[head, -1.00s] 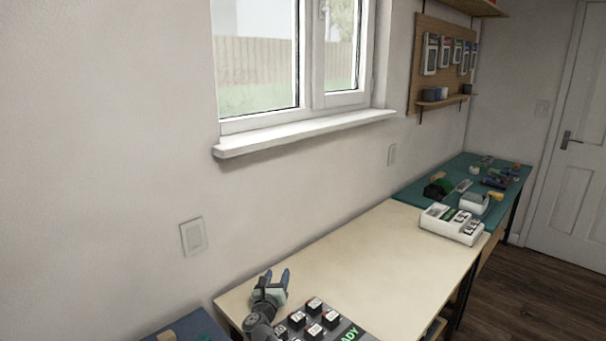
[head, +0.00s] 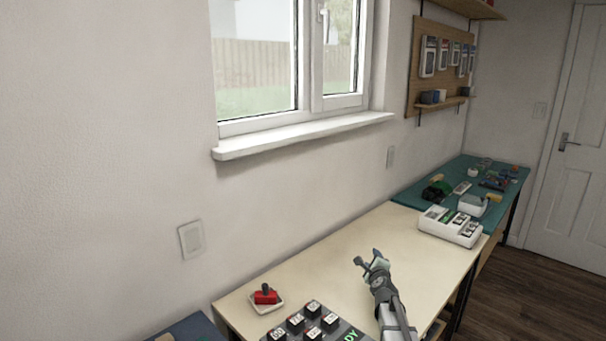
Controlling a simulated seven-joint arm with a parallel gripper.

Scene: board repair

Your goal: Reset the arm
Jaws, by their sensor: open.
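My gripper (head: 370,261) is above the middle of the cream table (head: 340,265) in the head view. Its two fingers point away from me, up and to the left, and stand apart with nothing seen between them. My arm comes in from the bottom edge, right of the dark button box (head: 318,326).
A red block with a dark knob (head: 265,295) sits on a small white tray (head: 277,306) at the table's left. A white device (head: 450,226) stands at the table's far right end. A teal bench with small parts (head: 465,180) lies beyond. The wall borders the back.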

